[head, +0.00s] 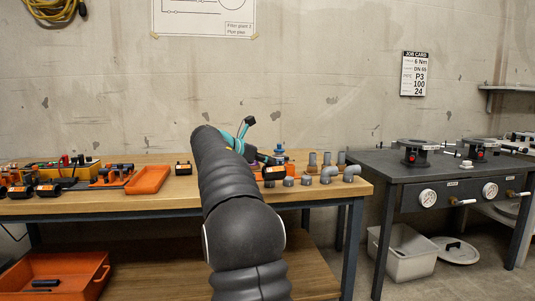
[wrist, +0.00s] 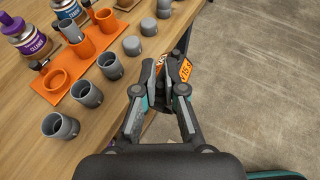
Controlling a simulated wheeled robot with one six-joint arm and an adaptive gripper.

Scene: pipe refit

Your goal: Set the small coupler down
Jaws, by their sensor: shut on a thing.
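My gripper (wrist: 163,85) shows in the wrist view, its two dark fingers close together around a thing at the table's right edge. In the head view my arm hides most of the gripper.
An orange holder (wrist: 60,78) with upright cups stands left of the gripper, near purple- and blue-labelled cans (wrist: 28,38). Bare floor lies to the right. A dark bench (head: 440,172) with gauges stands right of the wooden table (head: 120,207).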

